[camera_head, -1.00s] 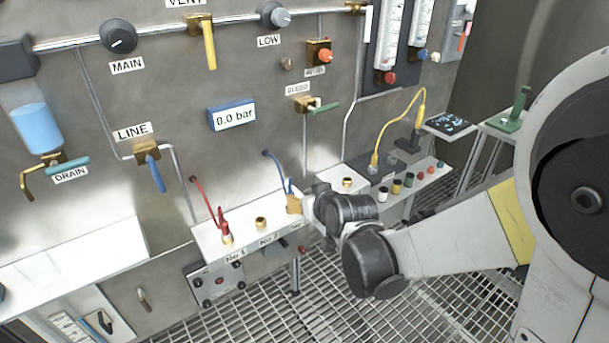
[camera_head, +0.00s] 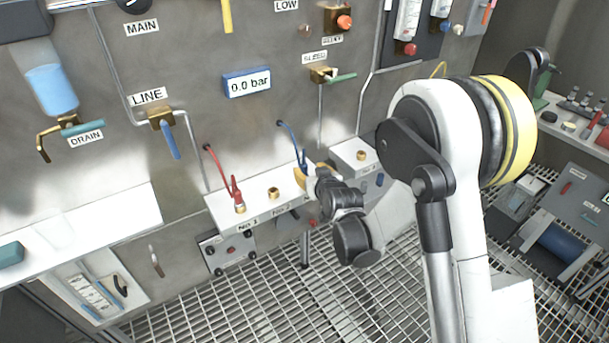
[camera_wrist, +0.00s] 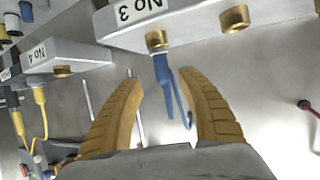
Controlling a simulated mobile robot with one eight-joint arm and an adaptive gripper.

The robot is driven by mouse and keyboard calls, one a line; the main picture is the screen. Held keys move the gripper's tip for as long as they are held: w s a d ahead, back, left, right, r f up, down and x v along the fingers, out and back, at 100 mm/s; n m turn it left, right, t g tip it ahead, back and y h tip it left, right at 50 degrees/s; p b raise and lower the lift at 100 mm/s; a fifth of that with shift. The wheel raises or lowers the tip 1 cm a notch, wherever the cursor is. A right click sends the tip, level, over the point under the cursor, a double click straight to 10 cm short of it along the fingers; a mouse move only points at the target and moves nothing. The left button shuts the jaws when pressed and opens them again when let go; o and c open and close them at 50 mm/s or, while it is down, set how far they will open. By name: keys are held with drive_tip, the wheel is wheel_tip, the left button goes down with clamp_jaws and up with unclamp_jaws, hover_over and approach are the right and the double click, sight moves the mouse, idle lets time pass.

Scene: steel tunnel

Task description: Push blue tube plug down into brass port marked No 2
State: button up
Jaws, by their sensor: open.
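The blue tube plug (camera_head: 304,165) stands at the brass port beside the "No 3" label (camera_wrist: 145,10), and its blue tube runs to the wall. In the wrist view the plug (camera_wrist: 163,70) lines up with that brass port (camera_wrist: 157,39); how deep it sits I cannot tell. My gripper (camera_wrist: 162,75) is open, its two tan fingers on either side of the plug with gaps showing. My gripper (camera_head: 312,176) partly hides the No 3 port in the head view. The brass port marked No 2 (camera_head: 273,192) is empty, left of my gripper.
A red plug (camera_head: 238,200) stands at the No 1 port on the same white ledge (camera_head: 222,205). A separate block with a brass port (camera_head: 361,155) is right of my gripper. The LINE valve (camera_head: 162,120) and BLEED valve (camera_head: 322,75) are on the wall above.

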sight(305, 168)
drive_tip(key=b+x, duration=0.1)
drive_tip(key=x, duration=0.3)
drive_tip(key=shift+a+f, duration=0.1)
drive_tip(key=shift+a, duration=0.1)
drive_tip(key=shift+s, duration=0.1)
clamp_jaws()
drive_tip(key=shift+r, duration=0.2)
